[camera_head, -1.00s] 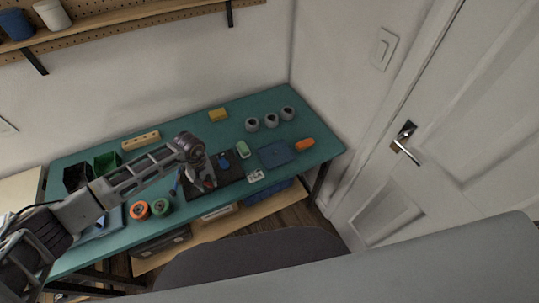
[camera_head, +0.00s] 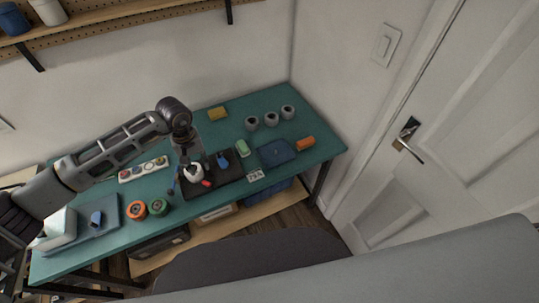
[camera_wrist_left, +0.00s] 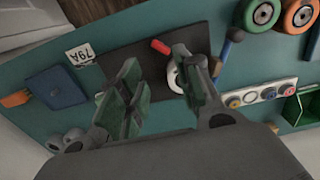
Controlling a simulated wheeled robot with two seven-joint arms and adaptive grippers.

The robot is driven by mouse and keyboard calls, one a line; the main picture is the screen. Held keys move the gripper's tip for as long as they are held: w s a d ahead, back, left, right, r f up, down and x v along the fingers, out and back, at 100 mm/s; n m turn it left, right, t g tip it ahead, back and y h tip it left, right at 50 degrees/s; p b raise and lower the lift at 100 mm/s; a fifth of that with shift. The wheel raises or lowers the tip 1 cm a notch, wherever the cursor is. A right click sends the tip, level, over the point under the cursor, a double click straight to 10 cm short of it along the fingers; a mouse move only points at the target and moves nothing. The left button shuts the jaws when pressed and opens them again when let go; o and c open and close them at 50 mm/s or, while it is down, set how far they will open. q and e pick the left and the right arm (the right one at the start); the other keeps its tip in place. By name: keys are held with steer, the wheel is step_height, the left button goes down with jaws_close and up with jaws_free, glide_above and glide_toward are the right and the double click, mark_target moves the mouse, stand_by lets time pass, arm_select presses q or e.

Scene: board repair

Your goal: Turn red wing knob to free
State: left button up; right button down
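A small red piece, which looks like the red wing knob (camera_head: 206,183), is at the front of the black board (camera_head: 230,183) on the teal bench. In the left wrist view the red piece (camera_wrist_left: 160,47) shows as a short bar beside a white round part (camera_wrist_left: 173,78), partly hidden by a finger. My left gripper (camera_head: 190,160) points down over the board's left part, above the white round part. In the left wrist view its fingers (camera_wrist_left: 165,95) are spread with nothing between them; the red piece lies beyond their tips. My right gripper is not in view.
Three grey cups (camera_head: 270,119) stand behind.

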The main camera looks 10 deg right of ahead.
arm_select(q)
steer(key=s+d+r+n+h, duration=0.2)
steer(key=d+r+h, duration=0.1)
steer(key=d, duration=0.5)
steer(key=s+d+r+n+h, duration=0.2)
steer(key=s+d+r+h, duration=0.1)
steer(key=d+h, duration=0.2)
steer(key=s+d+r+n+h, duration=0.2)
steer(key=d+r+n+h, duration=0.1)
steer(key=d, duration=0.7)
steer(key=shift+s+d+g+h, duration=0.25)
steer(key=shift+d+g+h, duration=0.05)
steer(key=shift+h, duration=0.4)
steer(key=shift+w+b, duration=0.15)
steer(key=shift+b, duration=0.2)
